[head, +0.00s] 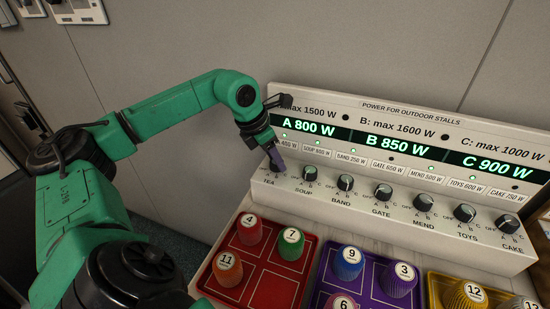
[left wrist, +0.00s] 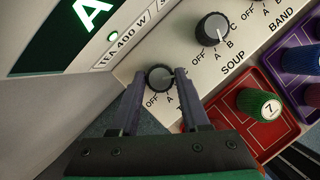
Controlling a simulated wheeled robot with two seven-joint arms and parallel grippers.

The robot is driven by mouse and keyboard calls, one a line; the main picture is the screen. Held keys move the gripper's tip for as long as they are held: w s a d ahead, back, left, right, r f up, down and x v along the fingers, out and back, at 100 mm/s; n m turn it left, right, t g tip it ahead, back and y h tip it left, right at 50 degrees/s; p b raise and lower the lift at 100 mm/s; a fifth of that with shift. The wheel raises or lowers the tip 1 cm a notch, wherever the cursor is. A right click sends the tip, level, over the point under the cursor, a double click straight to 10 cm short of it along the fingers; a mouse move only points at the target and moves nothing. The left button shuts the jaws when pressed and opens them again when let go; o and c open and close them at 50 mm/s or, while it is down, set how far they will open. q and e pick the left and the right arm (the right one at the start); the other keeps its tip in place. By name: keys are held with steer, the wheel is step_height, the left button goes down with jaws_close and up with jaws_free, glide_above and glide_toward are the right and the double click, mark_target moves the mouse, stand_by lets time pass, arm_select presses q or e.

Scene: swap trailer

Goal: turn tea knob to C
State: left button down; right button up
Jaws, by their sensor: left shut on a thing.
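The tea knob (left wrist: 160,77) is a small round black knob on a white power panel (head: 440,206). It is the leftmost in a row of knobs. My left gripper (head: 276,161) comes down on it, one dark finger on either side, and is shut on it; the left wrist view shows the same gripper (left wrist: 166,80). In the left wrist view the labels OFF and A show near the knob; the other marks are covered by a finger. I cannot tell clearly where its pointer stands. My right gripper is not in view.
The soup knob (head: 309,173) stands close to the right. The display (head: 410,143) reads A 800 W, B 850 W, C 900 W. A green lamp (left wrist: 113,36) is lit above the tea label. Red (head: 270,287) and purple (head: 325,268) trays with numbered pegs stand in front.

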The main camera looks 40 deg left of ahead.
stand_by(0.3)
arm_select(q)
steer(key=shift+c, duration=1.9)
jaws_free()
steer(key=v, duration=1.4)
steer(key=shift+r+p, duration=0.3)
steer(key=shift+s, duration=0.1)
